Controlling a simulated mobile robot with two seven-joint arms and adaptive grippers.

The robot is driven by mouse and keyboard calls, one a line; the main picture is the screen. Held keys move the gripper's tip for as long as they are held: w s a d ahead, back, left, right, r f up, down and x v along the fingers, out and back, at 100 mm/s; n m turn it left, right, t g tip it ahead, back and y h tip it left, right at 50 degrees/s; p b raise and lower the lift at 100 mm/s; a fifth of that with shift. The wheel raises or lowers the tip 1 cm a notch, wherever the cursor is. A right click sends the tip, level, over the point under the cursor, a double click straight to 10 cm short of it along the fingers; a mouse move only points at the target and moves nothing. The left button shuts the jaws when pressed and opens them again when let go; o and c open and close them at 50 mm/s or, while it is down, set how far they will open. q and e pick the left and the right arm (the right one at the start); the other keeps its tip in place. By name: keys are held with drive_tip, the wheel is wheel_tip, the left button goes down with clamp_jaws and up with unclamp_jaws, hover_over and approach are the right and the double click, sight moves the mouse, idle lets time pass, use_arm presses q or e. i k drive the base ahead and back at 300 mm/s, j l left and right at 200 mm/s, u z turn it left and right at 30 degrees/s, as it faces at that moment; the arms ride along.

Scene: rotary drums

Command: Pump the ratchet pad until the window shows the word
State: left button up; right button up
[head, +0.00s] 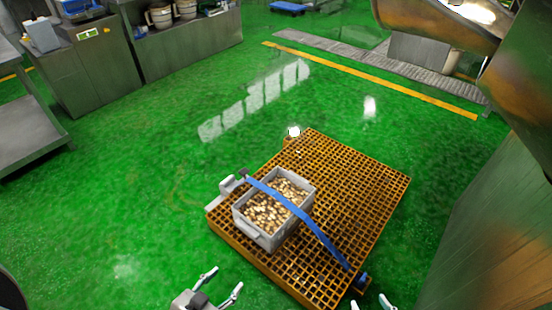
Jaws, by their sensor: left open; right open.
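A blue strap (300,213) runs over a grey crate (263,238) on an orange-brown grid pallet (350,190). At the strap's upper left end, a small grey device (229,184) sits at the pallet's left edge, with a dark piece near the strap. At the lower right end is a blue fitting (362,279) at the pallet's edge. I cannot tell which part is the ratchet pad, and no word is readable. My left gripper (226,279) is open and empty, below and left of the crate. My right gripper (368,301) is open, just below the blue fitting, partly cut off.
The crate holds many small brown and pale pieces. A white round object (293,132) is at the pallet's far corner. Large metal equipment (500,200) stands at right, and steel cabinets (92,72) at upper left. The green floor (140,190) left of the pallet is clear.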

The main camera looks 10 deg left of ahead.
sight(244, 171)
drive_tip(key=u, duration=0.65)
drive_tip(key=i+j+z, duration=0.15)
drive_tip(key=j, duration=0.25)
drive_tip(key=i+j+z, duration=0.15)
drive_tip(key=i+j, duration=0.15)
drive_tip(key=j, duration=0.15)
drive_tip(key=i+j+z, duration=0.2)
drive_tip(key=j, duration=0.25)
drive_tip(key=i+j+z, duration=0.15)
drive_tip(key=j, duration=0.35)
drive_tip(key=i+j+z, duration=0.15)
drive_tip(key=j, duration=0.35)
drive_tip(key=j+z, duration=0.15)
drive_tip(key=j, duration=0.35)
drive_tip(key=i+j+z, duration=0.2)
drive_tip(key=j, duration=0.5)
